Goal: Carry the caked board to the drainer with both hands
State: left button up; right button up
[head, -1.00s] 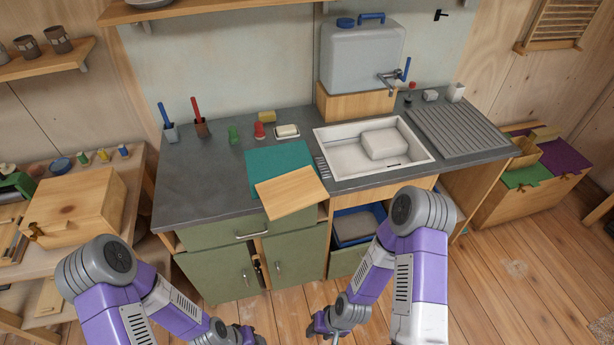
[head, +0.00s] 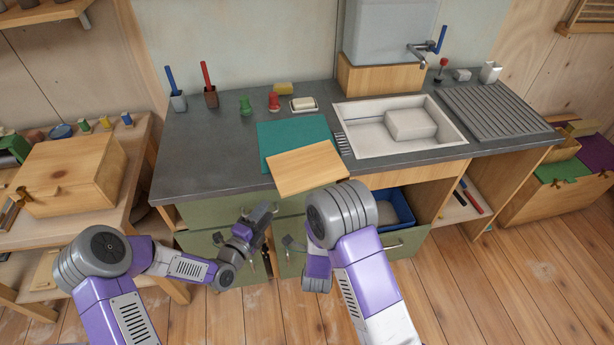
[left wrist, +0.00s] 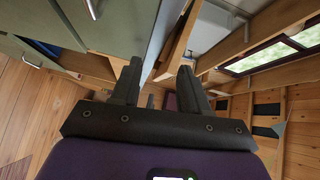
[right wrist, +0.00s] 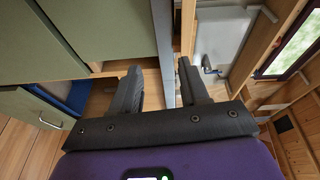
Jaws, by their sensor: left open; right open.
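The board (head: 307,167) is a pale wooden rectangle lying at the counter's front edge. Its back part overlaps a teal mat (head: 290,138) and its front corner overhangs the edge. I cannot make out any caked dirt on it. The drainer (head: 495,110) is the grey ribbed area right of the sink. My left gripper (head: 264,212) is open and empty in front of the cabinet, below and left of the board; its fingers show in the left wrist view (left wrist: 157,82). My right gripper (right wrist: 160,78) is open and empty; in the head view my right arm mostly hides it.
A white sink (head: 400,128) holding a pale block (head: 410,124) lies between board and drainer. A blue bin (head: 395,208) sits below the sink. The drainer looks clear.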

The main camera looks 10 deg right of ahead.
aim_at(322, 184)
pick_arm(q)
jog(key=r+m, duration=0.1)
jog(key=r+m+t+h, duration=0.1)
jog(key=shift+w+d+m, duration=0.1)
jog(key=shift+w+m, duration=0.25)
jog(key=shift+m, duration=0.05)
pick_arm(e)
jog(key=r, duration=0.1)
jog(key=r+m+t, duration=0.1)
jog(key=shift+w+a+r+m+t+h, duration=0.15)
jog(key=shift+a+r+m+t+h, duration=0.15)
jog(key=shift+a+r+h, duration=0.1)
pick_arm(q)
jog(key=shift+w+d, duration=0.1)
pick_arm(e)
jog(key=shift+w, duration=0.1)
pick_arm(q)
jog(key=x, duration=0.7)
jog(key=shift+w+d, duration=0.1)
jog(key=shift+w, duration=0.05)
pick_arm(e)
jog(key=x, duration=0.7)
jog(key=shift+w+d, duration=0.15)
pick_arm(q)
grip_shut()
pick_arm(e)
grip_shut()
